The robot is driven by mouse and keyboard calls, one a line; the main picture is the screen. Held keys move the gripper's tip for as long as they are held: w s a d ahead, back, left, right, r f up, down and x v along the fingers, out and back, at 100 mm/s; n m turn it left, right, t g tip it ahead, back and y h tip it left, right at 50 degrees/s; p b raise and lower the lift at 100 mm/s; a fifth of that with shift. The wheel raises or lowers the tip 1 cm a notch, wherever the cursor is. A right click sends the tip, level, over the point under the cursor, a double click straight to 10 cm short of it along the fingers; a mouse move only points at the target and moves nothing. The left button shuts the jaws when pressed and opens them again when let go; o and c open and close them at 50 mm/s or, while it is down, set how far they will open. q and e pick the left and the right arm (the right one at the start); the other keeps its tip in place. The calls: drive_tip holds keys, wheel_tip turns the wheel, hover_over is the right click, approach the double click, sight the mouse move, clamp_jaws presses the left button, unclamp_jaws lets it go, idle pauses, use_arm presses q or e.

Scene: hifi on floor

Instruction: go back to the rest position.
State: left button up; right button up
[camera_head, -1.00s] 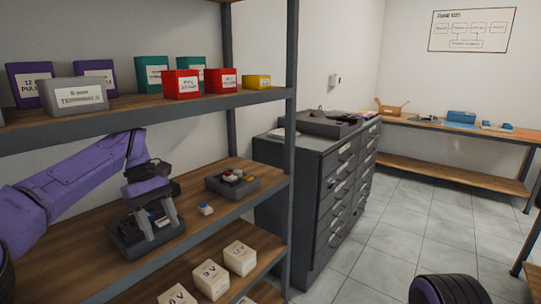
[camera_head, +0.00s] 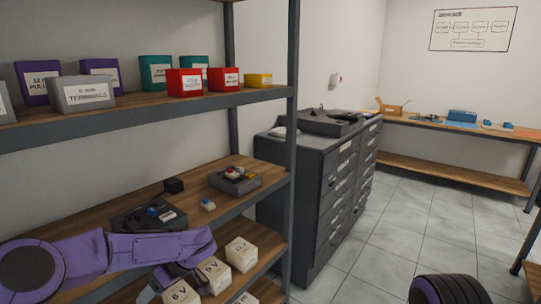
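My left arm (camera_head: 110,252) comes in from the left, low in front of the shelf unit. Its wrist end, with the gripper (camera_head: 182,276), is at the lower shelf's boxes, partly seen. The fingers are not clear, so I cannot tell whether it is open or shut. My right gripper is out of view. A dark tray (camera_head: 128,222) with a blue-topped part (camera_head: 153,211) sits on the middle shelf above the arm, apart from the gripper.
The shelf unit's post (camera_head: 292,150) stands right of the arm. White labelled boxes (camera_head: 241,253) fill the lower shelf. A second dark tray (camera_head: 235,181) and a small blue-and-white part (camera_head: 208,205) sit on the middle shelf. A grey drawer cabinet (camera_head: 320,190) stands behind.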

use_arm(q)
drive_tip(key=s+f+m+t+y, duration=0.1)
drive_tip(key=s+f+m+t, duration=0.3)
drive_tip(key=f, duration=0.4)
drive_tip(key=s+f+m+t, duration=0.1)
drive_tip(key=s+f+t, duration=0.3)
drive_tip(key=s+f, duration=0.3)
drive_tip(key=s+f+g+h, duration=0.1)
drive_tip(key=s+f+h, duration=0.2)
drive_tip(key=s, duration=0.9)
drive_tip(key=s+f+m+g+h, duration=0.1)
drive_tip(key=s+f+h, duration=0.2)
drive_tip(key=s, duration=0.9)
wheel_tip(320, 180, down, 2)
drive_tip(key=shift+g, duration=0.4)
drive_tip(key=shift+a, duration=0.1)
